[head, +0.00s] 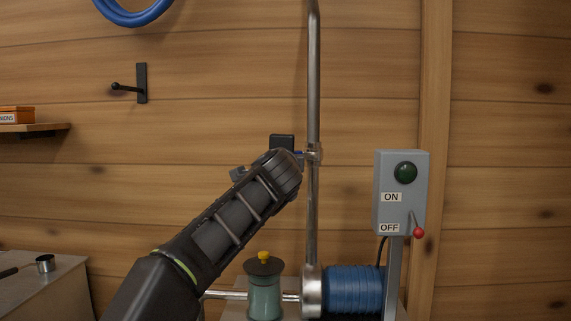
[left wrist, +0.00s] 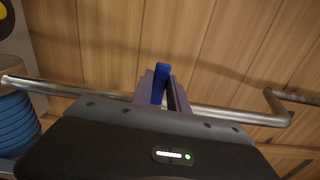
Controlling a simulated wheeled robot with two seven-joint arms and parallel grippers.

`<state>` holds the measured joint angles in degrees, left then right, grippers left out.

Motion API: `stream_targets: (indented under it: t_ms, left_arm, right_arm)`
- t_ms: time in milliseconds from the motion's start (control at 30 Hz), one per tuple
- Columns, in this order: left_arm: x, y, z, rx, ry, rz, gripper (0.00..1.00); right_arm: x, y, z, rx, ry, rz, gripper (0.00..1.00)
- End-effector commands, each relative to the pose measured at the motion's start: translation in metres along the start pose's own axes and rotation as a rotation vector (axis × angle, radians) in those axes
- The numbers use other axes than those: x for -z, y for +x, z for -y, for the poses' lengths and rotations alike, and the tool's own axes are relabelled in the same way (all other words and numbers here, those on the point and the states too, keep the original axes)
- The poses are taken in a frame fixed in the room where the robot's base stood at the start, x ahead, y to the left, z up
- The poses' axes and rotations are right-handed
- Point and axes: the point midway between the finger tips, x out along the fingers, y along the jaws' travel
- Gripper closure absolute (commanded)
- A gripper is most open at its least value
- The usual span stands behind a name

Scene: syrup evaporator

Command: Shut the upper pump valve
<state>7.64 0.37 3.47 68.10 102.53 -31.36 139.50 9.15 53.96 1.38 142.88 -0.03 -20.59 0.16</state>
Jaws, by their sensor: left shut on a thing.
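The upper pump valve (head: 314,153) sits on the vertical steel pipe (head: 313,80) in the head view. Its blue handle (left wrist: 161,83) shows between the fingers of my left gripper (left wrist: 166,92) in the left wrist view. The gripper is shut on this handle. In the head view my left forearm and wrist hide most of the gripper and handle; only a small bluish bit shows just left of the pipe. The handle seems to point across the pipe, to the left, but its exact angle is hard to tell. My right gripper is in neither view.
A grey switch box (head: 384,172) stands right of the pipe, its red-tipped lever (head: 418,232) down by OFF and its green lamp (head: 405,172) unlit. Below are a blue motor (head: 352,289) and a green canister (head: 265,298). A black wall hook (head: 141,83) is at upper left.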

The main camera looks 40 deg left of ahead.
Motion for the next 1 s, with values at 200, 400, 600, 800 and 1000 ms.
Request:
stream_targets:
  t_ms: [200, 400, 600, 800, 1000]
  left_arm:
    - [0.0002, 0.0002, -0.0051, -0.002, -0.053, 0.001, 1.0]
    - [0.0002, 0.0002, -0.005, -0.003, -0.062, 0.001, 1.0]
    - [0.0003, 0.0003, -0.0053, -0.004, -0.062, 0.001, 1.0]
    - [0.0002, 0.0003, -0.005, -0.003, -0.06, 0.001, 0.65]
    - [0.0001, 0.0001, -0.0045, -0.002, -0.059, 0.001, 0.58]
  right_arm:
    - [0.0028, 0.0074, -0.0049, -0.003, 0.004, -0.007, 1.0]
    - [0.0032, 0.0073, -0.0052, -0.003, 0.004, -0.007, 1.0]
    - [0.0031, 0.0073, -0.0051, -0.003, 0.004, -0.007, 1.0]
    - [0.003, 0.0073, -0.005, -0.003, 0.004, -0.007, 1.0]
    - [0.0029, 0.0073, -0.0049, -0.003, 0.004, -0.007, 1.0]
